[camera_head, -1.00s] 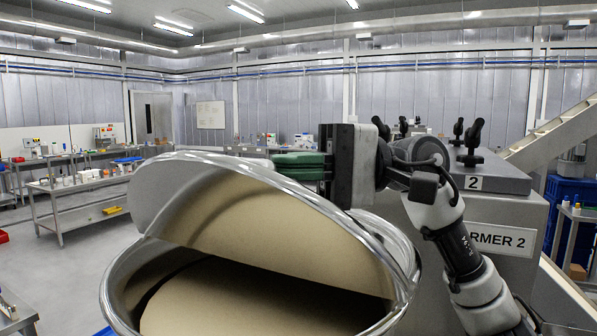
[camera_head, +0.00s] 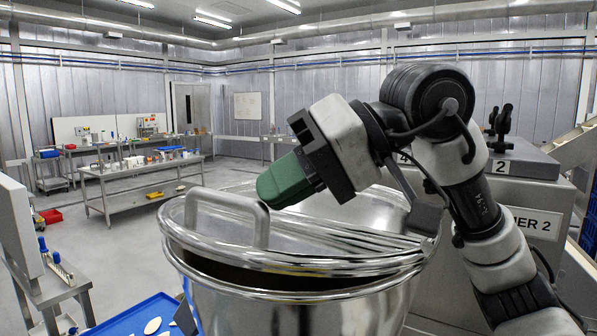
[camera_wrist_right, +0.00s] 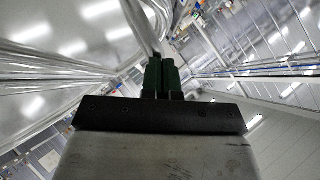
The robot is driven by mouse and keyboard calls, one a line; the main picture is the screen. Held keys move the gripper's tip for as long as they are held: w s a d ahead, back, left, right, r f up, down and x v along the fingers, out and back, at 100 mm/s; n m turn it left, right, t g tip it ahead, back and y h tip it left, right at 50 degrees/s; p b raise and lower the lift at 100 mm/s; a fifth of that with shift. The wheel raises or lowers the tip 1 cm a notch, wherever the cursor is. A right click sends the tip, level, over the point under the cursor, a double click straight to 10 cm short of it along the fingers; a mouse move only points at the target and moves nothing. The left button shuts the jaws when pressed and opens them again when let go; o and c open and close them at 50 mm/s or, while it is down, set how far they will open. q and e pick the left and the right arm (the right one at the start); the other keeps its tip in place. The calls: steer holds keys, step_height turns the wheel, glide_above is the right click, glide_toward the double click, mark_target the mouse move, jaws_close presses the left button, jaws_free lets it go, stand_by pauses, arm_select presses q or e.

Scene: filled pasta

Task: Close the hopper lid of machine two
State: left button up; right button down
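The shiny round hopper lid (camera_head: 300,235) lies low over the metal hopper (camera_head: 310,306) of machine two. It is slightly tilted, with a dark gap under its near rim. A bar handle (camera_head: 228,203) stands on its near left part. My right gripper (camera_head: 268,190) is above the lid, its green fingertips close by the handle's right end; I cannot tell whether they touch. In the right wrist view its fingers (camera_wrist_right: 161,72) are together, with shiny metal just beyond them. Nothing shows between them. My left gripper is out of view.
The machine's grey housing (camera_head: 535,205) with labels "2" and "...MER 2" stands at the right, behind my right arm. A blue tray (camera_head: 135,318) with pale pieces is at the lower left. A bench (camera_head: 140,175) stands farther back, beyond open floor.

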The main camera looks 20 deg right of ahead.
steer(key=shift+s+a+f+h, duration=0.15)
steer(key=shift+a+f+h, duration=0.15)
steer(key=shift+f+h, duration=0.15)
steer(key=shift+a+f+n+t+h, duration=0.15)
steer(key=shift+f+n+t+h, duration=0.15)
steer(key=shift+f+n, duration=0.1)
